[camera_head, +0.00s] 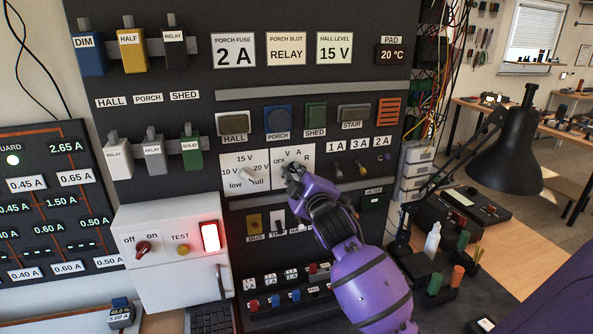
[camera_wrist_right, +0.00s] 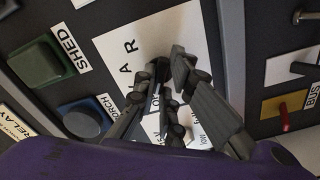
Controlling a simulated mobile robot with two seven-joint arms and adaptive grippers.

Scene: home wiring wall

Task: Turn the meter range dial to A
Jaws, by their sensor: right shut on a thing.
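The meter range dial is mostly hidden behind my right gripper (camera_head: 291,170). Its white plate (camera_head: 278,182) carries the letters V, A and R, with OFF partly visible at the left. In the right wrist view, the plate (camera_wrist_right: 112,48) shows A and R beside the gripper. A dark round part of the dial (camera_wrist_right: 163,66) shows at the tips of the gripper fingers (camera_wrist_right: 166,84). The right gripper is shut on the dial. Which letter the dial points to cannot be made out. My left gripper is not in view.
A white plate with a low/full knob (camera_head: 246,174) adjoins on the left. Above are coloured blocks labelled PORCH (camera_head: 278,120) and SHED (camera_head: 316,115). A row of small knobs (camera_head: 360,166) lies to the right. A black desk lamp (camera_head: 510,150) stands further right.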

